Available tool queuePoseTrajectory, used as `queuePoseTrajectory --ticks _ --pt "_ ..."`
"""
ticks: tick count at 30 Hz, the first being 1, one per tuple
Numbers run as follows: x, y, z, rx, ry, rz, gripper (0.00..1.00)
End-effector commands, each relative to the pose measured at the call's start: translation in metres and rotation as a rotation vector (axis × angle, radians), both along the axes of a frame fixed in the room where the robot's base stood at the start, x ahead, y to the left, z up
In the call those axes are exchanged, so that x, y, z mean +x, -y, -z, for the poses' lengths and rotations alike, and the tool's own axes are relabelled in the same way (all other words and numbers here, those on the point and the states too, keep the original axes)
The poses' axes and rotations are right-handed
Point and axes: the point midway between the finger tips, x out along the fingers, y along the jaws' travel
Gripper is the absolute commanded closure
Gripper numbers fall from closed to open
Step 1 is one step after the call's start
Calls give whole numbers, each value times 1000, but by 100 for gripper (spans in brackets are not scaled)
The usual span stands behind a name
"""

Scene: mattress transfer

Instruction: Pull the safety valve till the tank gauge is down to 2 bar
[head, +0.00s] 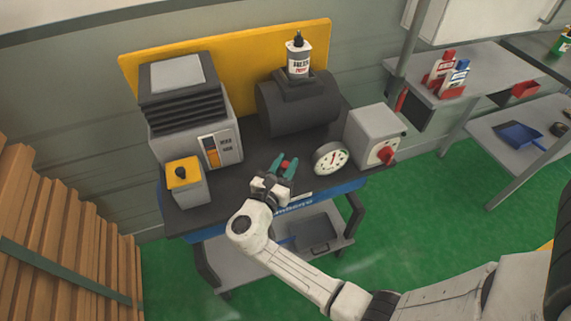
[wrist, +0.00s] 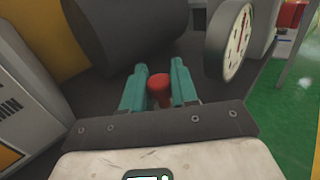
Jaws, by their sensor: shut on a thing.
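My gripper (head: 282,166) is over the front of the cart top, its teal fingers on both sides of a small red knob (head: 287,164), the safety valve. In the wrist view the red knob (wrist: 159,84) sits between the fingers (wrist: 159,90), which are shut on it. A round white tank gauge (head: 331,158) stands just right of the gripper, its red needle pointing about straight up. The gauge shows at an angle in the wrist view (wrist: 234,42); its numbers are too small to read. The dark tank (head: 299,106) lies behind the valve.
A grey box with a red switch (head: 375,135) stands right of the gauge. A grey machine (head: 187,110) and a yellow-topped box (head: 186,182) stand at left. A bottle (head: 298,58) tops the tank. Stacked wood (head: 62,230) is at far left; green floor lies right.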

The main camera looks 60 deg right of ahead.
Motion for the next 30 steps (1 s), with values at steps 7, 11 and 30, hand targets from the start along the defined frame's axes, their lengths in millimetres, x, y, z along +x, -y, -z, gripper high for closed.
queuePoseTrajectory --ticks 7,11,30 --pt "0 0 -6 -2 1 -1 100" --pt "0 0 -16 -2 1 -1 100" --pt "0 0 -17 -2 2 0 50"
